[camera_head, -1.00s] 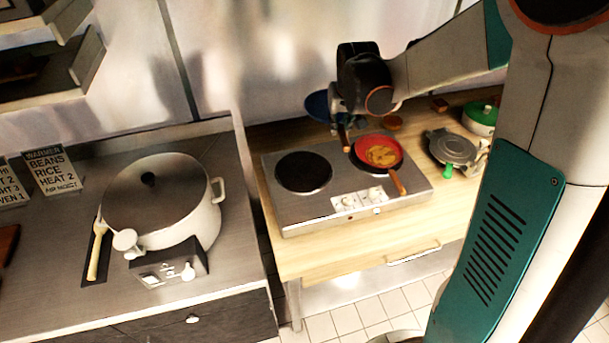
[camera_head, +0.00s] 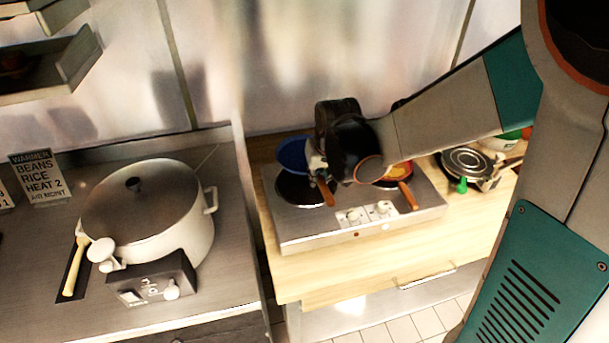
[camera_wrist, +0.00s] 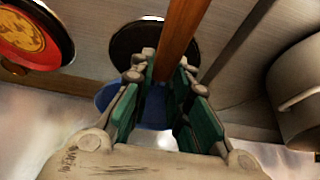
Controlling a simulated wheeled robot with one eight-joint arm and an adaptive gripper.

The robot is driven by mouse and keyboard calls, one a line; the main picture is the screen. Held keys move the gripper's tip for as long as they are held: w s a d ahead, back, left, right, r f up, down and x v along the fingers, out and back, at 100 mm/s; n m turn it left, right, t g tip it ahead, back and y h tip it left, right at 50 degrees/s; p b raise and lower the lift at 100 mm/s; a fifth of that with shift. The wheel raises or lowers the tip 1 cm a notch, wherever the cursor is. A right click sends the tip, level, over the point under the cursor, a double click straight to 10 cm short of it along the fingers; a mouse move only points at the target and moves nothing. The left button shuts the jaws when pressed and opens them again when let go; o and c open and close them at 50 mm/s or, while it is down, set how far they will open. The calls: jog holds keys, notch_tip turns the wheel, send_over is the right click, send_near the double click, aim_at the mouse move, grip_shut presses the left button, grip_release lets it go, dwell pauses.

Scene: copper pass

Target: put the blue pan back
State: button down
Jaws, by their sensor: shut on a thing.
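The blue pan (camera_head: 293,154) is at the back of the left burner (camera_head: 300,190) in the head view, partly overlapping it. Its brown handle (camera_head: 326,192) points toward the front. My gripper (camera_head: 316,163) is shut on that handle. In the wrist view the handle (camera_wrist: 178,42) runs between the green-padded fingers (camera_wrist: 155,100), and part of the blue pan (camera_wrist: 152,110) shows behind them. I cannot tell whether the pan touches the hob; it seems to be held above it.
A red pan with yellow-orange food (camera_head: 400,172) is on the right burner, partly hidden by my arm. A grey round iron (camera_head: 468,163) with a green handle end stands right of the hob (camera_head: 290,228). A large lidded pot (camera_head: 150,215) stands on the left counter. The wooden counter front (camera_head: 330,265) is clear.

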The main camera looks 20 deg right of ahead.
aim_at(324, 185)
notch_tip(324, 185, down, 10)
jog(key=shift+f+b, duration=0.1)
jog(key=shift+b, duration=0.95)
jog(key=c, duration=1.5)
grip_release()
jog(key=shift+c, duration=0.2)
jog(key=p+v, duration=0.3)
jog(key=v, duration=0.9)
jog(key=s+r+t, duration=0.1)
jog(key=s+r, duration=0.4)
jog(key=s, duration=0.3)
jog(key=s+r+t, duration=0.1)
jog(key=s+r, duration=0.4)
jog(key=s, duration=0.3)
jog(key=shift+s+r+t, duration=0.3)
jog(key=shift+s+r, duration=0.05)
jog(key=shift+r, duration=0.05)
